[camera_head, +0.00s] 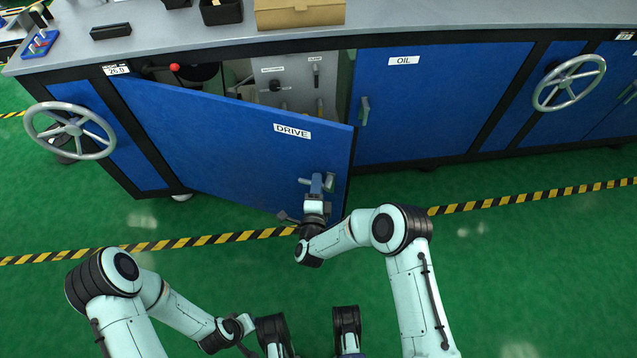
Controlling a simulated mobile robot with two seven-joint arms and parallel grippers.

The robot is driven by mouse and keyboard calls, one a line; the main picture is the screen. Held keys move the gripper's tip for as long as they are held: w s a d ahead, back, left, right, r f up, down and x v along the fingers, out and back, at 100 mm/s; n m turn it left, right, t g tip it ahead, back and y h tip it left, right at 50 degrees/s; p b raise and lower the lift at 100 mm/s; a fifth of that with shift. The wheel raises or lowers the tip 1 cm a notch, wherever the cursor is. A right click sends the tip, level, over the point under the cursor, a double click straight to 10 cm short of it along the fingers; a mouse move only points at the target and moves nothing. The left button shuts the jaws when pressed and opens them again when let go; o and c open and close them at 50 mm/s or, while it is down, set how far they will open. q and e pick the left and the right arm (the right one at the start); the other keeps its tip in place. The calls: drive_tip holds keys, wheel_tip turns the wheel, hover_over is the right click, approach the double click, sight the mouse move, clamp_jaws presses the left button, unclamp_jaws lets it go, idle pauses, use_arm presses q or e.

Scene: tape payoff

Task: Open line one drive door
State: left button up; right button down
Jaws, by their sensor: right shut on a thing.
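The blue drive door (225,140), labelled DRIVE, stands partly open, hinged at its left edge and swung out toward me. Its handle (328,181) is near the door's free right edge. My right gripper (317,190) is at this handle and shut on it. Behind the door, part of the cabinet inside shows a grey panel (292,82) with switches and a red knob (175,67); the door hides the lower part. My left gripper (245,345) is low in the view, away from the door, and its fingers are too unclear to read.
The closed OIL door (440,100) is to the right. Handwheels stick out at the left (70,130) and right (569,83). A cardboard box (300,12) and dark trays sit on the grey top (400,18). Green floor (520,270) with a striped line is clear.

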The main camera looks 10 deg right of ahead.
drive_tip(key=c, duration=1.1)
unclamp_jaws()
drive_tip(key=shift+d, duration=0.1)
use_arm(q)
drive_tip(key=shift+t, duration=0.3)
drive_tip(key=shift+w+d+r+p, duration=0.15)
drive_tip(key=shift+d+r+p, duration=0.2)
drive_tip(key=shift+r+p, duration=0.4)
drive_tip(key=shift+w+d+r+p, duration=0.25)
drive_tip(key=shift+r+p, duration=0.25)
drive_tip(key=shift+r, duration=0.55)
drive_tip(key=shift+w+d+r+p, duration=0.1)
drive_tip(key=shift+d+r+p, duration=0.4)
drive_tip(key=shift+r, duration=0.4)
use_arm(e)
drive_tip(key=shift+v, duration=6.7)
use_arm(q)
drive_tip(key=shift+a, duration=0.1)
